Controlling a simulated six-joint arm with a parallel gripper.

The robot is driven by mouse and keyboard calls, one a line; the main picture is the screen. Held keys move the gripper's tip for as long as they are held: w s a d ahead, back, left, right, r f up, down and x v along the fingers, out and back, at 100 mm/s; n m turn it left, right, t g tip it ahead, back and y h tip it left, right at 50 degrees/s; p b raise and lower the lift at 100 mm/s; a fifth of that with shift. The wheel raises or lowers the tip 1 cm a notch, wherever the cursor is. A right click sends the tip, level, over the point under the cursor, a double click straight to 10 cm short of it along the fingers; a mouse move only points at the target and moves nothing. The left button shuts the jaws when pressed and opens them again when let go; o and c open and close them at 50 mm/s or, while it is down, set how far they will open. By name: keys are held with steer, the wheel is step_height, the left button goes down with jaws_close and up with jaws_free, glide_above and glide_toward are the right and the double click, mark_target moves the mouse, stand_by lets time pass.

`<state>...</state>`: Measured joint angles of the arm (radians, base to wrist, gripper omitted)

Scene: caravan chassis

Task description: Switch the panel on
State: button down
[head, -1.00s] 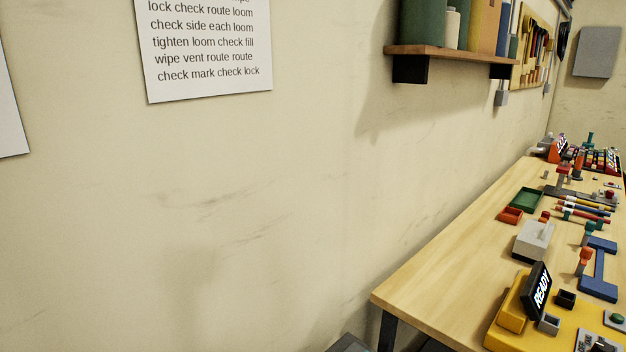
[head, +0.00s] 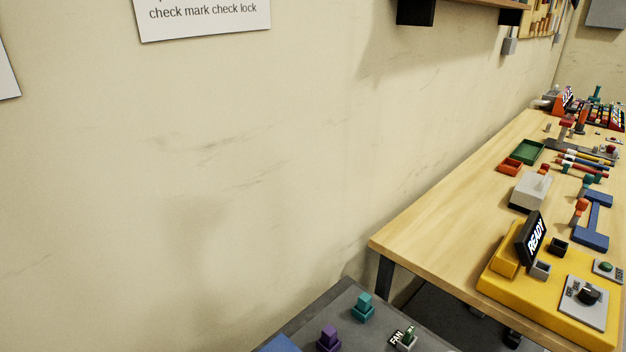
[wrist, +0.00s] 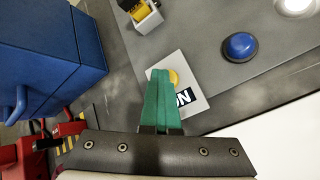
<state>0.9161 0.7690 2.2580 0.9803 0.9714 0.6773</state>
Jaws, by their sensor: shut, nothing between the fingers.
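In the wrist view my gripper (wrist: 160,76) has its green fingers shut with nothing between them. The tips are over a white plate (wrist: 190,72) on a grey surface. A yellow round part (wrist: 174,78) on the plate shows just beside the tips, partly hidden by them; I cannot tell whether they touch it. A black label (wrist: 186,96) on the plate reads "ON", partly covered by the fingers. In the head view a yellow panel unit (head: 505,284) with a "READY" display (head: 534,240) and a black rotary knob (head: 589,295) stands on the wooden bench. My gripper is outside the head view.
A blue dome button (wrist: 240,46) sits right of the white plate, and a blue cabinet (wrist: 50,50) stands at left. In the head view a grey surface (head: 300,320) holds a teal peg (head: 363,308), a purple peg (head: 329,338) and a "FAN" switch (head: 406,338).

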steer(key=shift+r, duration=3.45)
